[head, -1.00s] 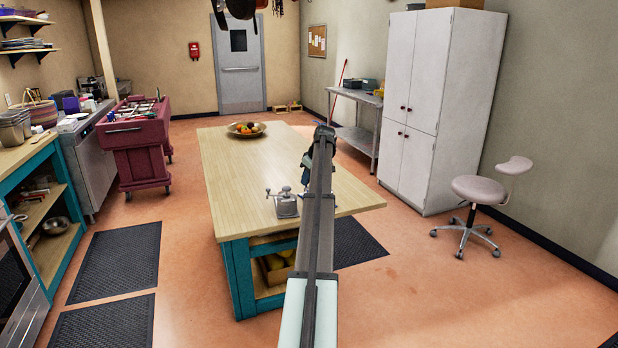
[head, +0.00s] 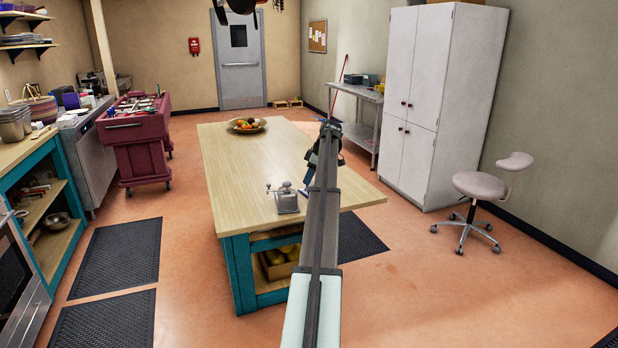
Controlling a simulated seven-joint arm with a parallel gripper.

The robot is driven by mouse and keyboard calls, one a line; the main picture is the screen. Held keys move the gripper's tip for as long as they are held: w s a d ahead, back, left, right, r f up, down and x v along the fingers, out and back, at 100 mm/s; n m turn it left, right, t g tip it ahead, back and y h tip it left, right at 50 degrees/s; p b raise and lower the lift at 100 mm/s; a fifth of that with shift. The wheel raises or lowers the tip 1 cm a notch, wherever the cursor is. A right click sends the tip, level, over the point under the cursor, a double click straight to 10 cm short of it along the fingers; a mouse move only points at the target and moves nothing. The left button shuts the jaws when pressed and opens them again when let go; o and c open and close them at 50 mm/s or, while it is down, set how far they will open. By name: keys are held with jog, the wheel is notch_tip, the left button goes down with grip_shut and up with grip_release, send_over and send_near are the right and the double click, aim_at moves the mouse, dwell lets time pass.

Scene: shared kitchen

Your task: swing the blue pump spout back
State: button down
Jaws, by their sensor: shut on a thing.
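The blue pump spout (head: 304,191) shows only as a small blue piece at the right part of the wooden table top, just left of my arm. My gripper (head: 307,181) is down at it, small and mostly hidden behind my own arm. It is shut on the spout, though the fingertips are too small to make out. The rest of the pump is hidden behind my arm.
A grey metal device (head: 286,200) with knobs on top stands close left of my gripper on the wooden table (head: 235,180). A fruit bowl (head: 247,126) sits at the table's far end. The table's left half is clear. A stool (head: 480,187) stands right.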

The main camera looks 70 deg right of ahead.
jog(key=c, duration=1)
grip_release()
jog(key=shift+c, duration=0.2)
jog(key=v, duration=1.4)
jog(key=shift+a, duration=0.1)
